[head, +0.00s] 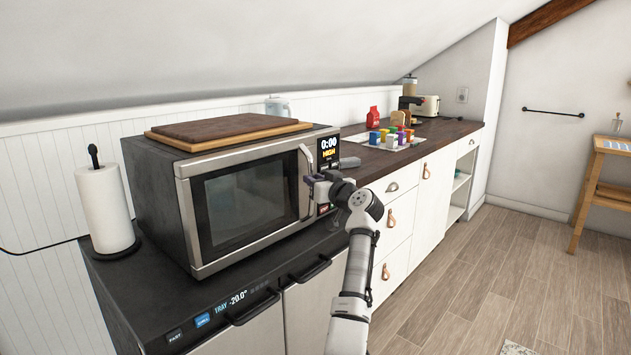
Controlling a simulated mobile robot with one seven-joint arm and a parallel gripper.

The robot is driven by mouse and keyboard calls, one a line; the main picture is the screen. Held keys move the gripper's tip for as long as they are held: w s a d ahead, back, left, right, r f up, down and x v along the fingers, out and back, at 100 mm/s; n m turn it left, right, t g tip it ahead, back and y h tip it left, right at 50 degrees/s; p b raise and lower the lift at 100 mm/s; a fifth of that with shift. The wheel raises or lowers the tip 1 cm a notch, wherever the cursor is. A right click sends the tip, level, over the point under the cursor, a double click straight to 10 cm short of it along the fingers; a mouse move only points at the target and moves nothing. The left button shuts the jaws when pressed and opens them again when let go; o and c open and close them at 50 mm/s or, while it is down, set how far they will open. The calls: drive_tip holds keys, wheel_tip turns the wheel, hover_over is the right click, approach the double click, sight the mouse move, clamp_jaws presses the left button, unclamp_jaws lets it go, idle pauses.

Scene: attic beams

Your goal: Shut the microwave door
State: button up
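The microwave (158,205) stands on the dark counter at the left, a dark box with a steel-framed front. My gripper (318,186) is at the handle's lower right, in front of the panel. Its fingers are small and partly hidden, so contact and opening are unclear.
Wooden boards (225,131) lie on top of the microwave. A paper towel roll (104,208) stands left of it. A tray with several coloured jars (384,137) is on the worktop to the right. Cabinet handles (252,308) stick out below.

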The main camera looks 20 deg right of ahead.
drive_tip(key=shift+s, duration=0.1)
drive_tip(key=s+d+b, duration=0.2)
drive_tip(key=s, duration=1.1)
drive_tip(key=shift+s, duration=0.25)
